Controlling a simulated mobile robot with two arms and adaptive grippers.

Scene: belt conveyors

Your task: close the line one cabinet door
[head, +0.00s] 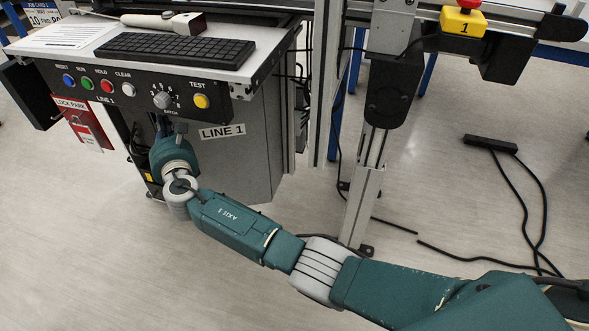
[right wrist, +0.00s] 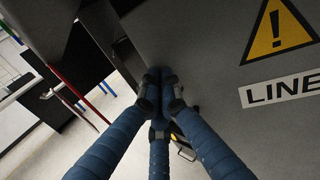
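The line one cabinet door (head: 245,160) is a grey panel with a LINE 1 label, below the control console in the head view. A dark gap shows to its left, so it appears to stand ajar; how far I cannot tell. In the right wrist view the grey door (right wrist: 225,90) fills the right side, with a yellow warning triangle and a LINE label. My right gripper (right wrist: 160,88) has its blue fingers drawn together by the door's left edge. I see nothing clearly held, and contact is unclear. My left gripper is out of view.
The console (head: 135,85) with coloured buttons and a keyboard (head: 175,47) overhangs the cabinet. A red lock box (head: 85,122) hangs at its left. A metal post (head: 366,180) stands close behind my right arm. Black cables (head: 520,205) lie on the floor at right.

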